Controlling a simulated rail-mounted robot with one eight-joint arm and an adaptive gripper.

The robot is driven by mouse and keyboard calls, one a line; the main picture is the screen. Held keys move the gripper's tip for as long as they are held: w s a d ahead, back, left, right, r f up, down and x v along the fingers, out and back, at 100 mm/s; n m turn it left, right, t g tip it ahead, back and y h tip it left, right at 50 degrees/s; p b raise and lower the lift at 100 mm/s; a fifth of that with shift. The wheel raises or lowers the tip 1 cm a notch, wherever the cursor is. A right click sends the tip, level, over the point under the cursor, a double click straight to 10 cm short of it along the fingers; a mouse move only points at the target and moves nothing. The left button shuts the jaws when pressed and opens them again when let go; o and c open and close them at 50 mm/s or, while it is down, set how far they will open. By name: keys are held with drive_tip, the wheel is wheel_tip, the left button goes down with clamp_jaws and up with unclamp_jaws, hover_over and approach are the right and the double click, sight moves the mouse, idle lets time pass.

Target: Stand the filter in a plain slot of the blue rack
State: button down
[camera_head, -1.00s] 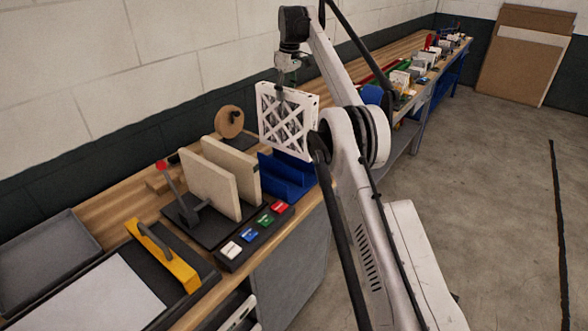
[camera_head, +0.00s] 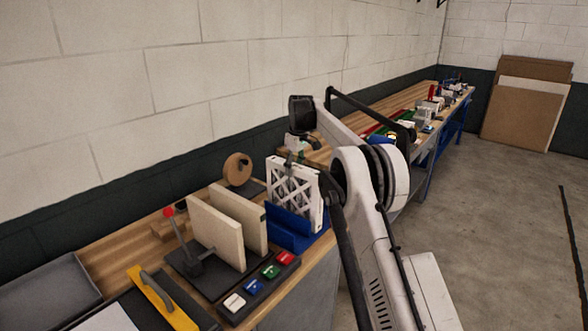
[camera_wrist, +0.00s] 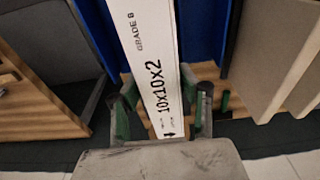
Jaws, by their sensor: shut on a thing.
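The filter is a white-framed panel with a lattice face (camera_head: 292,190), upright in my gripper at the blue rack (camera_head: 284,240). Its lower part overlaps the rack in the head view; whether its bottom edge touches the rack floor I cannot tell. In the wrist view the filter's white edge (camera_wrist: 150,55), printed "10x10x2" and "GRADE 8", runs between blue parts of the rack (camera_wrist: 203,30) on both sides. My gripper (camera_wrist: 163,98) is shut on this edge, with green-and-dark fingers either side. It also shows above the filter in the head view (camera_head: 297,150).
Two beige panels (camera_head: 215,235) stand left of the rack, beside a red-knobbed lever (camera_head: 180,235). A button box (camera_head: 262,285) is in front. A round brown disc (camera_head: 237,169) stands behind, near the wall. A grey tray (camera_head: 45,295) lies at the far left.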

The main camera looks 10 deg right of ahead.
drive_tip(key=shift+f, duration=0.2)
drive_tip(key=c, duration=1.1)
unclamp_jaws()
drive_tip(key=shift+c, duration=0.2)
drive_tip(key=shift+r, duration=0.1)
